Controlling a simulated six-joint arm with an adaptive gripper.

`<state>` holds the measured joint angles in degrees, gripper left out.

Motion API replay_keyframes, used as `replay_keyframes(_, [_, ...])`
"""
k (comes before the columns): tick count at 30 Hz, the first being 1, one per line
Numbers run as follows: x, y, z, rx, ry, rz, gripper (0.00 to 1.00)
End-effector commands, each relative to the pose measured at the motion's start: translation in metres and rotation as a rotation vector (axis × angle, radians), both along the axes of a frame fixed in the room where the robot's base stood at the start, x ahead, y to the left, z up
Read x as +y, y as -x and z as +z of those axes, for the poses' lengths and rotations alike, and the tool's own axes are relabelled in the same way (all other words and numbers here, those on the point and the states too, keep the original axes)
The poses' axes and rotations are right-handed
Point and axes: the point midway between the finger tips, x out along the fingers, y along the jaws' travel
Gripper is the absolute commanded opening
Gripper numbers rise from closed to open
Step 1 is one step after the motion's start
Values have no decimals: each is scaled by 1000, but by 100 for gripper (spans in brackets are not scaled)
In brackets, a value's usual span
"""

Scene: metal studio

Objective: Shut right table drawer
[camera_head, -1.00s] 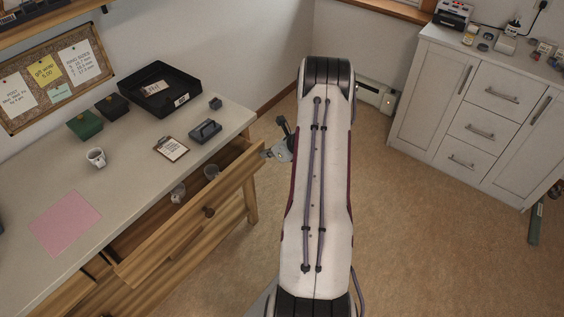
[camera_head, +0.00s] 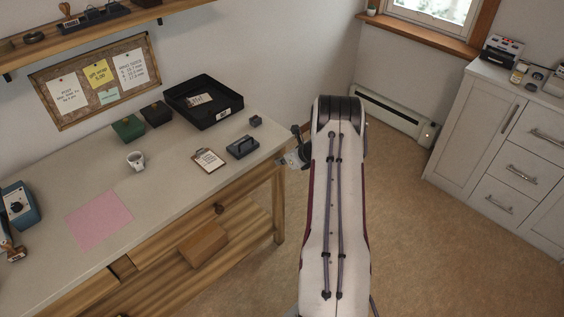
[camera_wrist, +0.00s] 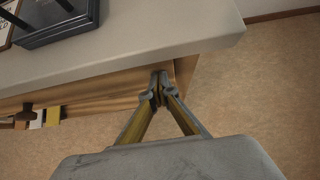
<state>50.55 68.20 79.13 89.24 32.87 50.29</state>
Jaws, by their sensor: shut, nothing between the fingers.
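The right table drawer (camera_head: 190,221) is a wooden front with a dark round knob (camera_head: 218,208), under the pale tabletop. It looks flush or nearly flush with the table; no open interior shows. My gripper (camera_wrist: 158,88) is shut and empty in the wrist view. Its fingertips are at the wooden front just below the tabletop edge, near the table's right end, and seem to touch it. In the head view my gripper (camera_head: 297,154) is partly hidden behind my arm, just off the table's right corner.
A brown box (camera_head: 203,243) sits below the drawer. A white cabinet (camera_head: 480,160) stands at right, with open floor between.

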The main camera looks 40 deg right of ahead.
Motion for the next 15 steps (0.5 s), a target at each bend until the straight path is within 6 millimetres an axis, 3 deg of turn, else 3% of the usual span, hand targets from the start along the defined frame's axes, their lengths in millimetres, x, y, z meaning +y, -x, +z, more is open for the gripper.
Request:
replay_keyframes(1, [1,-8,4,-10,4,4,0])
replay_keyframes(6, [2,-8,4,-12,3,4,0])
replay_keyframes(15, [1,2,5,-12,2,4,0])
